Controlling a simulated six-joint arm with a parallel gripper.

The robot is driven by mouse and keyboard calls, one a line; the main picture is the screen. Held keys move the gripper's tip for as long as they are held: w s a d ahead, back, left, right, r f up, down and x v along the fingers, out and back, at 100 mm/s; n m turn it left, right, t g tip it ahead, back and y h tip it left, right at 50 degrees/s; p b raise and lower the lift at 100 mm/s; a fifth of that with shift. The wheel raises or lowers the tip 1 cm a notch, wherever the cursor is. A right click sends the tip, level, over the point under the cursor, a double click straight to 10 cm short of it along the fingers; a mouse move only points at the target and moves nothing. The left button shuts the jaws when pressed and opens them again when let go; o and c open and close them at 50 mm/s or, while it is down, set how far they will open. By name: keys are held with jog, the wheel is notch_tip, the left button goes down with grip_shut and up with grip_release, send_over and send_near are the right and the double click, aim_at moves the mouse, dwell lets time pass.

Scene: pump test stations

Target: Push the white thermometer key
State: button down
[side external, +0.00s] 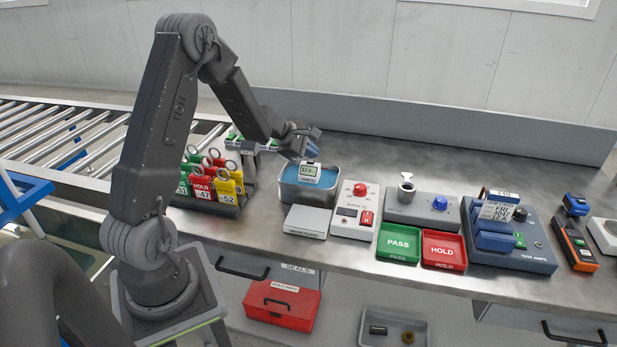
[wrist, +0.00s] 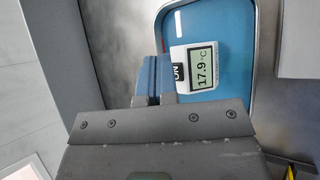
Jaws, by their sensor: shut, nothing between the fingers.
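The thermometer (side external: 309,174) is a small white box with a grey-green display at the metal water bath (side external: 294,190), which holds blue liquid. In the wrist view the thermometer (wrist: 202,68) reads 17.9 °C. My gripper (side external: 312,147) is shut and empty, just above and behind the thermometer. In the wrist view its blue fingertips (wrist: 158,72) are right beside the key. I cannot tell whether they touch it.
A white control box with a red knob (side external: 360,189) stands right of the bath. Green PASS (side external: 399,243) and red HOLD (side external: 444,250) trays lie at the bench front. A rack of coloured tags (side external: 212,184) is to the left. The bench behind the bath is clear.

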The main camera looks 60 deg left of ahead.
aim_at(311, 163)
dwell(0.3)
jog(key=shift+f, duration=0.55)
dwell(0.3)
jog(key=shift+r, duration=0.6)
jog(key=shift+r, duration=3)
